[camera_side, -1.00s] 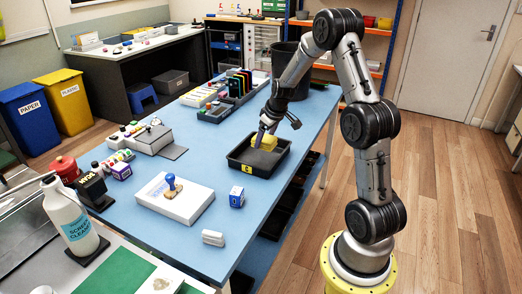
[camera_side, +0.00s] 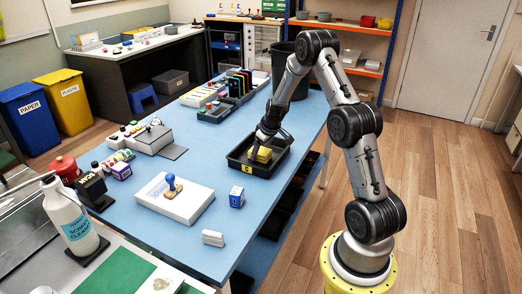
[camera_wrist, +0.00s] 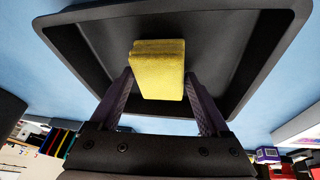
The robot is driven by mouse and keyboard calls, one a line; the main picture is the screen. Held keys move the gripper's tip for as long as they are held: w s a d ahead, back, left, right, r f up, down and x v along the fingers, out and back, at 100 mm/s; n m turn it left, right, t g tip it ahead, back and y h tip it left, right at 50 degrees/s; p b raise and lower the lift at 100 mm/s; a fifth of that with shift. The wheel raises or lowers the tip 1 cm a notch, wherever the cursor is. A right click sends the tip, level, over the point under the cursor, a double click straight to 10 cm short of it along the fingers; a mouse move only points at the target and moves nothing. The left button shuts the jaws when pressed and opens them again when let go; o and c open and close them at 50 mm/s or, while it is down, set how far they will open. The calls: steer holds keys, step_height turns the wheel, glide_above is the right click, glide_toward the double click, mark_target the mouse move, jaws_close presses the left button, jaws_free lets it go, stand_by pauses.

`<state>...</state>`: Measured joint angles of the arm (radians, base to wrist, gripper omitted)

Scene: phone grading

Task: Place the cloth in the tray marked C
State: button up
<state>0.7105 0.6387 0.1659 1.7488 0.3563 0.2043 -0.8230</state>
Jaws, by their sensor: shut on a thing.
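The yellow folded cloth (camera_side: 263,155) is at the black tray (camera_side: 239,165) on the blue table. The tray has a small yellow tag; its letter is too small to read surely. My gripper (camera_side: 257,152) is low over the tray, shut on the cloth. In the wrist view the cloth (camera_wrist: 157,70) sits between the two dark fingers (camera_wrist: 162,100), with the tray rim (camera_wrist: 70,45) around it. I cannot tell whether the cloth touches the tray floor.
A blue-handled stamp (camera_side: 171,184) stands on a white box (camera_side: 185,203) left of the tray. A blue cube (camera_side: 237,197) stands in front of the tray. A dark rack (camera_side: 215,112) and a dark bin (camera_side: 291,75) are behind. Bare blue table lies left of the tray.

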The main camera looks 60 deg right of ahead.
steer(key=o, duration=1.3)
steer(key=shift+f, duration=0.1)
steer(key=v, duration=1.2)
steer(key=s+a+r+n+t+y, duration=0.1)
steer(key=s+a+r, duration=0.1)
steer(key=a+r, duration=0.6)
steer(key=s+a+r+n, duration=0.1)
steer(key=s+a+r, duration=0.25)
steer(key=a, duration=0.85)
steer(key=s+a+r+y, duration=0.1)
steer(key=s+a+r, duration=0.1)
steer(key=s+a, duration=0.9)
steer(key=s, duration=0.4)
steer(key=shift+s+a+n+t, duration=0.2)
steer(key=shift+s+n+t, duration=0.05)
steer(key=shift+n+t, duration=0.05)
